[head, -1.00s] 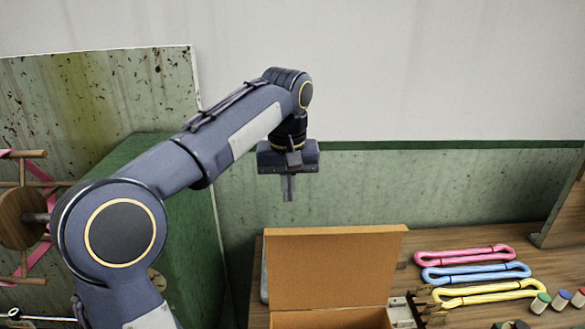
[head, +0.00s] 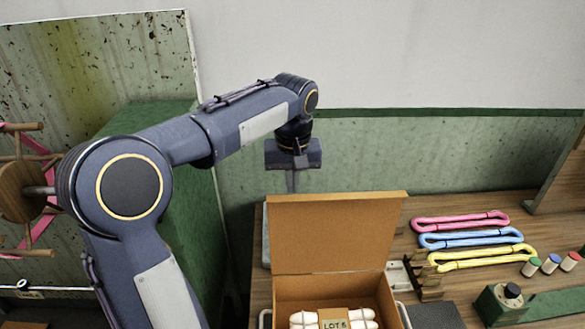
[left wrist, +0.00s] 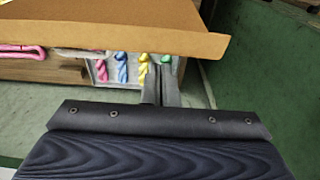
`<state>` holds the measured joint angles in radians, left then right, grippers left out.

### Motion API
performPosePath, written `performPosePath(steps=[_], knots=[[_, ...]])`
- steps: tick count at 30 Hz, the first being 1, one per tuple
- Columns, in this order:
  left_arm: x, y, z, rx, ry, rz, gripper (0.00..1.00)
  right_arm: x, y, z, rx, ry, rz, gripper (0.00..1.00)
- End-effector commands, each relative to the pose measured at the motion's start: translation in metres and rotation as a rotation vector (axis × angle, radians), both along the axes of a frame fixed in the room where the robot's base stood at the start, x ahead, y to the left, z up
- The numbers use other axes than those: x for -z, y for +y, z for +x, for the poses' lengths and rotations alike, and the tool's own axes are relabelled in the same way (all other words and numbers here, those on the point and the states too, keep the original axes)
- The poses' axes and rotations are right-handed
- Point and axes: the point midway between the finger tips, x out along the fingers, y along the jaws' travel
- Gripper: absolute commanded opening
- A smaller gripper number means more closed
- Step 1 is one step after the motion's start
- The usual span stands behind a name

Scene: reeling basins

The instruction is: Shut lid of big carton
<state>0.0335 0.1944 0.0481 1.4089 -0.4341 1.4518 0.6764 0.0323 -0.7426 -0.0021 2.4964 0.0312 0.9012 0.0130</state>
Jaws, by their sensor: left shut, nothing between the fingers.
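The big carton (head: 388,300) is brown cardboard and stands on the table at the bottom middle of the head view. Its lid (head: 335,232) is open and stands up at the back, leaning slightly. White cocoons (head: 305,319) and a tag (head: 334,323) reading LOT 6 show inside. My left gripper (head: 292,188) is shut and empty, pointing down behind the lid's top edge. In the left wrist view its fingers (left wrist: 160,92) are close to the lid (left wrist: 110,28); I cannot tell whether they touch. My right gripper is out of view.
Pink (head: 460,221), blue (head: 470,238) and yellow (head: 480,255) skeins lie right of the carton. Several small capped jars (head: 550,264) stand farther right. A tray with twisted skeins (left wrist: 121,67) lies below the lid in the left wrist view. A green cabinet (head: 180,230) stands left.

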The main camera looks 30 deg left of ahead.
Motion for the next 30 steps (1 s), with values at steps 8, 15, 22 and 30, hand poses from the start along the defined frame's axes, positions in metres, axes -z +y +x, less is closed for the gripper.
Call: performPosePath(steps=[8, 15, 22, 30], knots=[[0.039, 0.0, 0.0, 0.001, 0.001, -0.001, 0.0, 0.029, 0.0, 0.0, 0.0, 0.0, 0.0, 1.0], [0.061, 0.0, 0.0, 0.001, 0.0, 0.0, 0.0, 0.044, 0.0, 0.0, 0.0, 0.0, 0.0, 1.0], [0.069, 0.0, 0.0, 0.001, 0.0, 0.0, 0.0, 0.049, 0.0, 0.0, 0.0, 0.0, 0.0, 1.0], [0.071, 0.0, 0.0, 0.001, 0.004, 0.0, 0.0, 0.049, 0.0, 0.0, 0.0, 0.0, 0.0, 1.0]])
